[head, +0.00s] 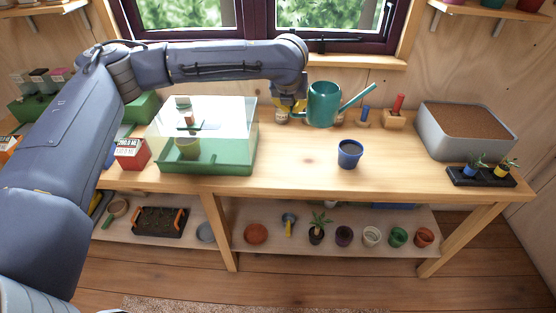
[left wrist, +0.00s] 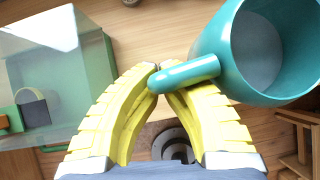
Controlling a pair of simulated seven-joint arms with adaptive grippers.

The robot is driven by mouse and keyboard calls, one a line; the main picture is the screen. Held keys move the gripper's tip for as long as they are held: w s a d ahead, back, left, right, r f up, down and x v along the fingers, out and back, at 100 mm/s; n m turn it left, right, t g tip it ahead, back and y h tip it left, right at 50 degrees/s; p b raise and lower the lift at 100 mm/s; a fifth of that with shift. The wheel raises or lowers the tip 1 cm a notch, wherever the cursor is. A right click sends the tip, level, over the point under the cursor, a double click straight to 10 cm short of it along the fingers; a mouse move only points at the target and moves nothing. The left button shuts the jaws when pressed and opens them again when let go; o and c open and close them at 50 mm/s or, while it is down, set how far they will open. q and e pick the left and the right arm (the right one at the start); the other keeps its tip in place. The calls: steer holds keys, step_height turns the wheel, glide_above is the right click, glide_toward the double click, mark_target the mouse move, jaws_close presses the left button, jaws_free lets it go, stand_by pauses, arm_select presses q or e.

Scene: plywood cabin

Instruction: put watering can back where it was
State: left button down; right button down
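The teal watering can (head: 323,104) is upright at the back of the bench by the window, with its spout pointing right. It also shows from above in the left wrist view (left wrist: 232,55). My left gripper (head: 290,106) is at the can's left side. In the left wrist view its yellow fingers (left wrist: 160,75) close in around the can's handle (left wrist: 185,74), which bends down between them. I cannot tell whether the can's base touches the bench. My right gripper is in neither view.
A glass box with a green base (head: 210,164) stands left of the can. A blue pot (head: 349,154) stands in front of it. Red and blue hand tools (head: 395,117) stand to its right, then a grey soil planter (head: 438,139). The front middle of the bench (head: 290,165) is clear.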

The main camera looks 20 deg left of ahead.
arm_select(q)
steer(key=s+a+r+n+g+y, duration=0.1)
steer(key=s+a+n+g+y, duration=0.3)
steer(key=s+a+n+y, duration=0.55)
steer(key=d+f+n+h, duration=0.1)
steer(key=f, duration=0.5)
steer(key=d+f+h, duration=0.1)
steer(key=f, duration=0.6)
steer(key=w+d+f+n+h, duration=0.1)
steer(key=f, duration=0.5)
steer(key=shift+w+d+f+n+h, duration=0.1)
steer(key=shift+d+f+n+h, duration=0.15)
steer(key=shift+f+n+h, duration=0.1)
steer(key=shift+f, duration=0.1)
steer(key=c, duration=1.6)
jaws_free()
steer(key=shift+f, duration=0.1)
